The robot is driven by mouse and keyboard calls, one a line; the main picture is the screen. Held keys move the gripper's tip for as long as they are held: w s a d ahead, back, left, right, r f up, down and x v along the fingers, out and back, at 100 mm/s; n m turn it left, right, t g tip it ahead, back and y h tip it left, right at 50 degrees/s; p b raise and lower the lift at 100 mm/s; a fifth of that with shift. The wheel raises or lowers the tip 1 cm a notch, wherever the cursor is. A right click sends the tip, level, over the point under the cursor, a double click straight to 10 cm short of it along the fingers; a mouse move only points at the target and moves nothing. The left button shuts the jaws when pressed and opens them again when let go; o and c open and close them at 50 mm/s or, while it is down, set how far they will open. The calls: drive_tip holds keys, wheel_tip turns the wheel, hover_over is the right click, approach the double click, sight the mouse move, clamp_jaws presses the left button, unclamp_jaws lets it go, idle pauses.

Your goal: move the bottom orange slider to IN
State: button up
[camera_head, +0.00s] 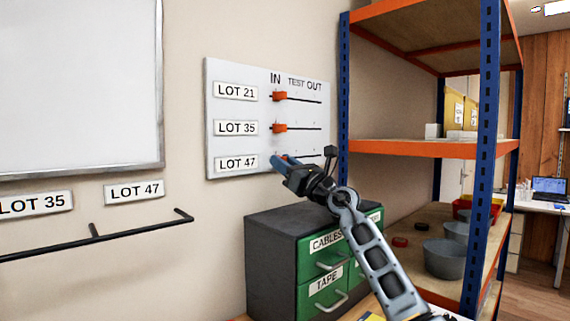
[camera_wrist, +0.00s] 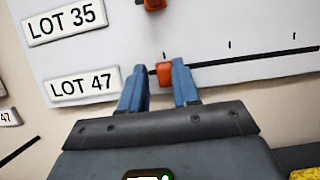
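The white board (camera_head: 225,78) on the wall has rows LOT 21, LOT 35 and LOT 47 under the headings IN, TEST and OUT. The bottom orange slider (camera_wrist: 165,73), in the LOT 47 row, is near the left end of its dark slot (camera_wrist: 250,61). My gripper (camera_wrist: 159,80) is open, with one blue finger on each side of this slider. The right finger looks close to or touching it; a gap shows on the left. In the head view my gripper (camera_head: 275,161) hides the bottom slider.
The LOT 21 slider (camera_head: 280,96) and LOT 35 slider (camera_head: 279,128) sit at the left, under IN. A grey cabinet (camera_head: 270,245) with green drawers stands below the board. A blue and orange shelf (camera_head: 430,149) stands close on the right.

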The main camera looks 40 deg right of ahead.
drive_tip(key=shift+o, duration=0.9)
drive_tip(key=b+v, duration=0.1)
drive_tip(key=v, duration=0.6)
drive_tip(key=shift+s+d+f, duration=0.1)
drive_tip(key=shift+s+f, duration=0.05)
drive_tip(key=shift+f, duration=0.05)
drive_tip(key=shift+s, duration=0.25)
